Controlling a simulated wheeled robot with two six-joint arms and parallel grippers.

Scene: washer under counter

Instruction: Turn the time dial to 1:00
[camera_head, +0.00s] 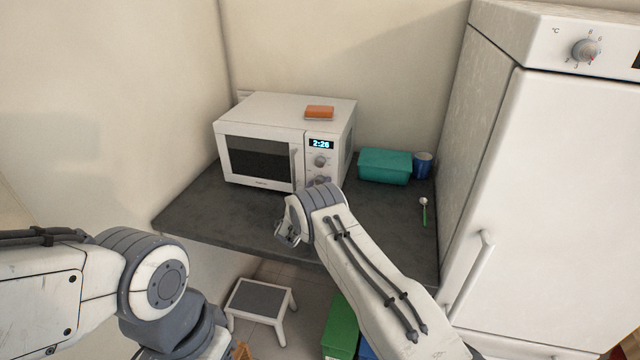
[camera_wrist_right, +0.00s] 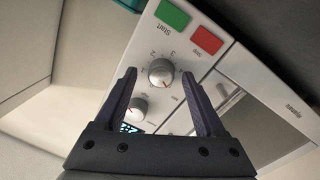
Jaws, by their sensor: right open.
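The white microwave (camera_head: 262,150) stands on the dark counter, and its display (camera_head: 321,144) reads 2:26. Below the display are two grey dials, an upper one (camera_head: 320,161) and a lower one partly hidden by my right arm. The wrist view shows the panel upside down, with the dial nearer the display (camera_wrist_right: 136,108) and a numbered dial (camera_wrist_right: 162,72). I cannot tell from the labels which is the time dial. My right gripper (camera_wrist_right: 158,75) is open and empty, its fingers framing the numbered dial in the picture; contact is not clear. My left gripper is out of view.
An orange block (camera_head: 319,112) lies on the microwave. A teal box (camera_head: 384,166), a blue cup (camera_head: 423,165) and a green-handled spoon (camera_head: 424,212) are on the counter (camera_head: 195,205). A white fridge (camera_head: 560,180) stands at right. A step stool (camera_head: 260,300) is below.

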